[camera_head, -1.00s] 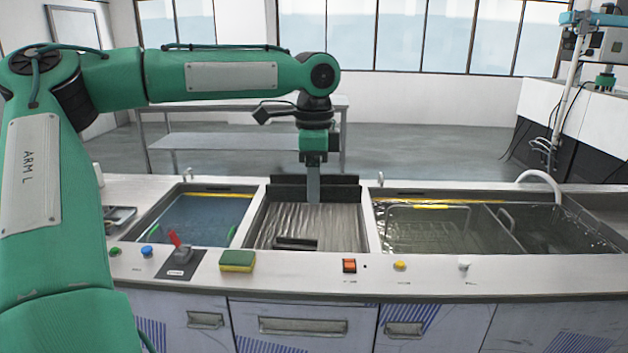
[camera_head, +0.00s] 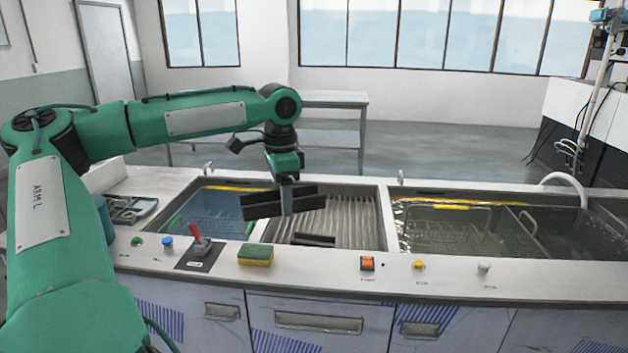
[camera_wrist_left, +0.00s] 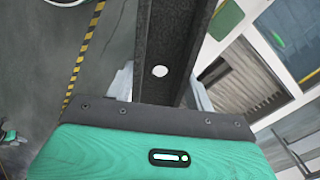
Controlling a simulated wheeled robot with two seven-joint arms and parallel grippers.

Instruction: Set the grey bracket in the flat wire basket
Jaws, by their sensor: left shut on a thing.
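My left gripper (camera_head: 287,205) is shut on the grey bracket (camera_head: 262,206), a long dark channel-shaped piece. It holds the bracket slightly tilted above the border of the left and middle basins. In the left wrist view the bracket (camera_wrist_left: 165,45) runs up between the two fingers, with a pale round spot on it. Another wire basket (camera_head: 447,228) sits in the right tank. I cannot tell which is the flat one. My right gripper is out of view.
The middle basin has a ribbed floor (camera_head: 345,222) with a dark block (camera_head: 312,240) near its front. A curved white pipe (camera_head: 568,180) stands at the right.

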